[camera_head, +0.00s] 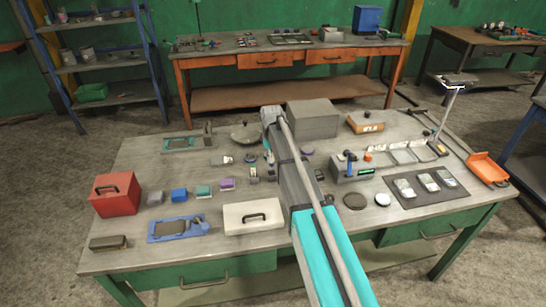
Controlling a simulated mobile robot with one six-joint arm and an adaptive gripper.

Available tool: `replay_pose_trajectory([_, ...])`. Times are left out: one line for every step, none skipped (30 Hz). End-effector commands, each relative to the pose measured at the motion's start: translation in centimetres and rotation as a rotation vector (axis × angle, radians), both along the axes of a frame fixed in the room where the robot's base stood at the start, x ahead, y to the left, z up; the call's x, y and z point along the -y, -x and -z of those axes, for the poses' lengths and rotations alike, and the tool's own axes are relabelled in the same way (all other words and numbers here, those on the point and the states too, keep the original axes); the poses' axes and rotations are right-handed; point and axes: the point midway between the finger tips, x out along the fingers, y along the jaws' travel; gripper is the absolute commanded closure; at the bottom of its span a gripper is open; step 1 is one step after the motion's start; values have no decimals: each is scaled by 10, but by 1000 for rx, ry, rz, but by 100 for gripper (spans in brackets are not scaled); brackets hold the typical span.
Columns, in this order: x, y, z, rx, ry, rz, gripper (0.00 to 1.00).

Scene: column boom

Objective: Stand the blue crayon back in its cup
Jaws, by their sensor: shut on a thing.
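My gripper (269,157) hangs below the end of my arm, over the middle of the grey worktable (135,235). It is small and partly hidden by my arm. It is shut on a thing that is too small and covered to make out. I cannot pick out the blue crayon for sure. A small grey cup-like thing (254,176) stands just left of and nearer than the gripper; I cannot tell whether it is the crayon's cup. A slim upright blue thing (349,167) stands at a grey block, right of my arm.
Left of my arm are a red box (116,194), several small blocks, a blue tray (178,229) and a white case (253,217). A large grey box (312,119) stands behind. A dark mat (425,187) and an orange dustpan (487,168) lie right.

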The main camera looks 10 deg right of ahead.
Motion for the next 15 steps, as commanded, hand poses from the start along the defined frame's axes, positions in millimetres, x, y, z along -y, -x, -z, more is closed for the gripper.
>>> replay_pose_trajectory([0, 0, 6, 0, 0, 0, 100])
replay_pose_trajectory([0, 0, 8, 0, 0, 0, 100])
replay_pose_trajectory([0, 0, 10, 0, 0, 0, 100])
replay_pose_trajectory([0, 0, 12, 0, 0, 0, 100])
replay_pose_trajectory([0, 0, 13, 0, 0, 0, 100])
replay_pose_trajectory([0, 0, 16, 0, 0, 1, 100])
replay_pose_trajectory([1, 0, 17, 0, 0, 1, 100])
replay_pose_trajectory([1, 0, 19, 0, 0, 1, 100])
replay_pose_trajectory([1, 0, 21, 0, 0, 1, 100])
replay_pose_trajectory([1, 0, 23, 0, 0, 1, 100])
replay_pose_trajectory([1, 0, 24, 0, 0, 1, 100])
replay_pose_trajectory([1, 0, 27, 0, 0, 1, 100])
replay_pose_trajectory([1, 0, 28, 0, 0, 1, 100])
replay_pose_trajectory([1, 0, 30, 0, 0, 1, 100])
replay_pose_trajectory([1, 0, 32, 0, 0, 1, 100])
